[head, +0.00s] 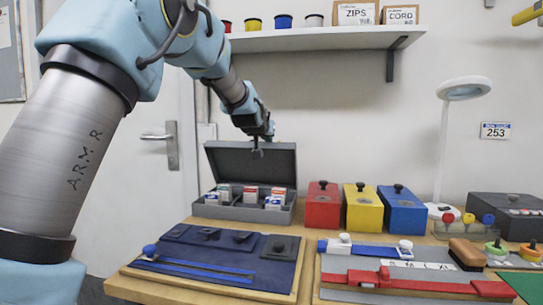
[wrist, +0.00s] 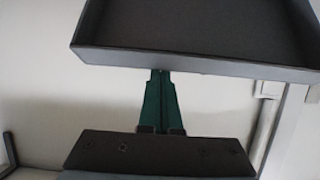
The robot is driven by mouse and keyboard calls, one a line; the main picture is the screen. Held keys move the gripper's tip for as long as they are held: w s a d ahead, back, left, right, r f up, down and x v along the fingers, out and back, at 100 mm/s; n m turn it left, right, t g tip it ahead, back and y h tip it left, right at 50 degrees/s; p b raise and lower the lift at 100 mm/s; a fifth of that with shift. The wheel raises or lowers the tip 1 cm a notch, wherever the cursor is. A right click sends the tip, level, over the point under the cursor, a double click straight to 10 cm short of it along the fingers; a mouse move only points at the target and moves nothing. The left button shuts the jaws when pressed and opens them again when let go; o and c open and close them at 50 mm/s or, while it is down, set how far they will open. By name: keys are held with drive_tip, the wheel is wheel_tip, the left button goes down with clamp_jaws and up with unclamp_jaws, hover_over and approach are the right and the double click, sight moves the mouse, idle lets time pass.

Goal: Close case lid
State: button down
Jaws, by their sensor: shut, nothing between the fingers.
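The grey case (head: 245,213) stands open at the back left of the table, against the wall. Its lid (head: 228,168) is raised, roughly upright and leaning back, with the inner side facing the head camera. My gripper (head: 258,154) hangs at the lid's top edge, fingers down. In the wrist view the lid (wrist: 195,45) fills the top, and the green fingers of my gripper (wrist: 162,72) are shut and empty, their tips at the lid's edge. I cannot tell whether they touch it.
Several small cartons (head: 250,194) sit in the case. Red (head: 322,208), yellow (head: 363,212) and blue (head: 402,215) boxes with knobs stand to its right. A navy mat (head: 215,262) lies in front. A shelf (head: 320,40) hangs above, and a lamp (head: 445,130) stands at right.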

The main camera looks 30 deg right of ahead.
drive_tip(key=s+a+f+t+h+b, duration=0.3)
drive_tip(key=s+a+f+b, duration=0.4)
drive_tip(key=b, duration=1.5)
drive_tip(key=shift+s+a+f+t+b, duration=0.25)
drive_tip(key=shift+s+f+t, duration=0.2)
drive_tip(key=shift+f, duration=0.8)
wheel_tip(320, 180, up, 10)
drive_tip(key=p, duration=0.3)
